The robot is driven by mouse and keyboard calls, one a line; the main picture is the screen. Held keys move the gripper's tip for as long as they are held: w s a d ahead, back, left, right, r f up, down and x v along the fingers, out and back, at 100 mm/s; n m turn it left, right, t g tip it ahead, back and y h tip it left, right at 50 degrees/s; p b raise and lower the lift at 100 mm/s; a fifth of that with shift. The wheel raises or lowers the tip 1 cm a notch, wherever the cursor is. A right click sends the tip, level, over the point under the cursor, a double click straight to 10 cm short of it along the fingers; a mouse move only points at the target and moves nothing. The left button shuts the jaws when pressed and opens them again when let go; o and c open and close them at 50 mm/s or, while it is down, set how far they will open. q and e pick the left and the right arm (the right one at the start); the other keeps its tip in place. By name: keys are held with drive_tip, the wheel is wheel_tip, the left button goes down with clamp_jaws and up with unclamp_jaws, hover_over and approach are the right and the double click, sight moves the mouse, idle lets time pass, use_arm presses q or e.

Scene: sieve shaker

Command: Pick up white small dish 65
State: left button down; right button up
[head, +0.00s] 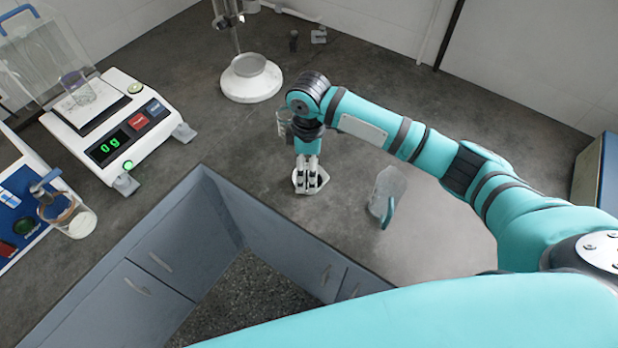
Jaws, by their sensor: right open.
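My right gripper (310,180) points down at the grey worktop, in the middle of the head view, with its jaws open. A small pale shape shows low at its fingertips. It may be the white small dish, but I cannot tell it clearly from the light-coloured fingers. A round white piece with a grey top (250,80) stands apart, farther back and left of the gripper, by a metal stand. My left gripper is not in view.
A clear vessel with a teal handle (386,195) stands right of the gripper. A glass (283,122) is partly hidden behind my wrist. A balance (110,130) reading 0 g and a blue-and-white device (30,205) stand left. The worktop's front edge is close.

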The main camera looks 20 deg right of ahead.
drive_tip(key=shift+f, duration=0.45)
wheel_tip(320, 180, down, 5)
drive_tip(key=shift+w+d+r+p, duration=0.15)
drive_tip(key=shift+p, duration=0.35)
drive_tip(key=c, duration=0.9)
drive_tip(key=shift+c, duration=1.3)
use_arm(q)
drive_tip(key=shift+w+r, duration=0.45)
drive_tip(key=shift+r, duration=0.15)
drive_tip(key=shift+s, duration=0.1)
use_arm(e)
drive_tip(key=shift+r, duration=0.15)
